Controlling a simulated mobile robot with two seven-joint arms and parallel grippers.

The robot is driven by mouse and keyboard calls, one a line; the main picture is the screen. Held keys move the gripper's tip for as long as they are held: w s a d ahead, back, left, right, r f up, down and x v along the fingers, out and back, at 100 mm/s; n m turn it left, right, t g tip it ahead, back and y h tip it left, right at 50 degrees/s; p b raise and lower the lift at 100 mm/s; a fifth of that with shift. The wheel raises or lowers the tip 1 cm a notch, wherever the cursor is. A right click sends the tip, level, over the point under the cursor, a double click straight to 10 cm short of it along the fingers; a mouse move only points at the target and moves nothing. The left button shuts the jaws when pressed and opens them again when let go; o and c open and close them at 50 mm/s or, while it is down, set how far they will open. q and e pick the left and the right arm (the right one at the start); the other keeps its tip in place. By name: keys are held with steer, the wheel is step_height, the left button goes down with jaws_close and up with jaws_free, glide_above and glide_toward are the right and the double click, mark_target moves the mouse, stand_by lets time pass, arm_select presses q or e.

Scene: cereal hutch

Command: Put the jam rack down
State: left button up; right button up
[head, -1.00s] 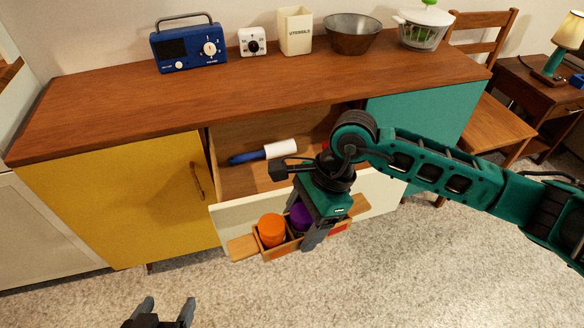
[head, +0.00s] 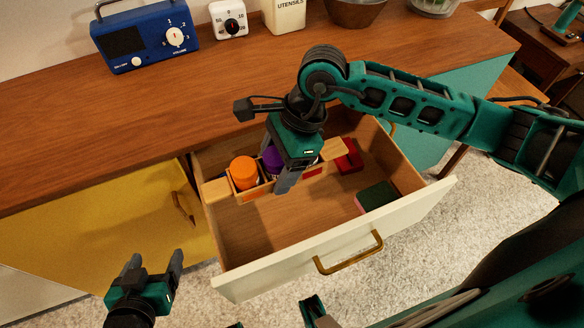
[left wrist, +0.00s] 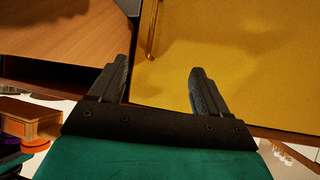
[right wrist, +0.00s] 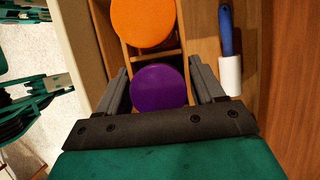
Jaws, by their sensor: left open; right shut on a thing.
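The jam rack (head: 258,194) is a wooden carrier with end handles, a jar with an orange lid (head: 243,172) and one with a purple lid (head: 270,159). My right gripper (head: 282,172) is shut on it, with fingers either side of the purple lid (right wrist: 160,88). The rack is within the outline of the open drawer (head: 290,225), towards its back left; whether it touches the drawer floor I cannot tell. It also shows in the left wrist view (left wrist: 25,112). My left gripper (head: 152,262) is open and empty before the yellow door (head: 110,235).
The drawer holds a red item (head: 350,156) and a green and pink block (head: 377,197); its front middle is clear. A blue-handled white roller (right wrist: 230,65) lies beside the rack in the right wrist view. The wooden countertop (head: 130,115) overhangs the drawer's back.

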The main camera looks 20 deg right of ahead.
steer(key=shift+w, duration=0.3)
steer(key=b, duration=0.2)
glide_above(275, 220)
steer(key=d, duration=0.1)
step_height(275, 220, down, 14)
steer(key=shift+d+f, duration=0.15)
steer(key=shift+f, duration=0.05)
steer(key=shift+w+f, duration=0.1)
steer(key=shift+f, duration=0.5)
step_height(275, 220, down, 4)
steer(key=shift+f+b, duration=0.1)
steer(key=shift+b, duration=0.55)
arm_select(q)
steer(key=shift+w+d+f, duration=0.6)
steer(key=shift+w+d, duration=0.05)
arm_select(e)
steer(key=o, duration=0.7)
steer(key=shift+f, duration=0.2)
steer(key=shift+c, duration=0.2)
steer(key=o, duration=0.4)
steer(key=shift+o, duration=0.2)
